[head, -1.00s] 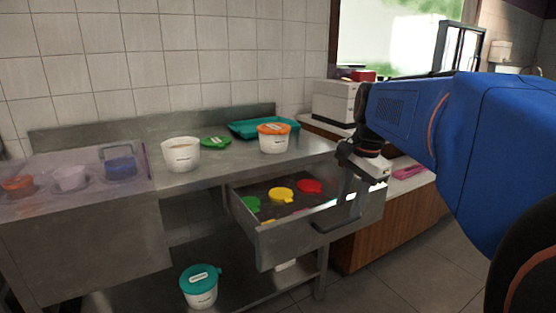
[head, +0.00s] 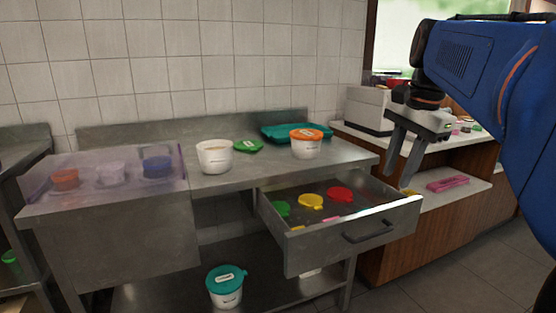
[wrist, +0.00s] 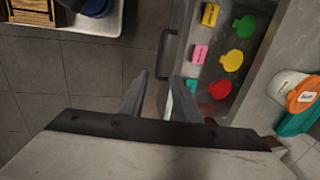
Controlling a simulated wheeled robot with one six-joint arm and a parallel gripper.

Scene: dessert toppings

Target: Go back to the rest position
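My gripper (head: 402,160) hangs at the right in the head view, pointing down, above and to the right of the open drawer (head: 290,252). Its two fingers are apart with nothing between them; in the wrist view the gripper (wrist: 160,95) also shows empty beside the drawer handle (wrist: 168,52). The drawer is pulled out and holds green (head: 281,209), yellow (head: 311,201) and red (head: 339,194) lids or scoops, plus small coloured blocks.
A white tub (head: 214,158), a green lid (head: 248,146), an orange-lidded tub (head: 306,144) and a teal tray (head: 272,131) are on the steel counter. A clear-covered case (head: 110,172) is at left. A teal-lidded tub (head: 225,287) is on the lower shelf.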

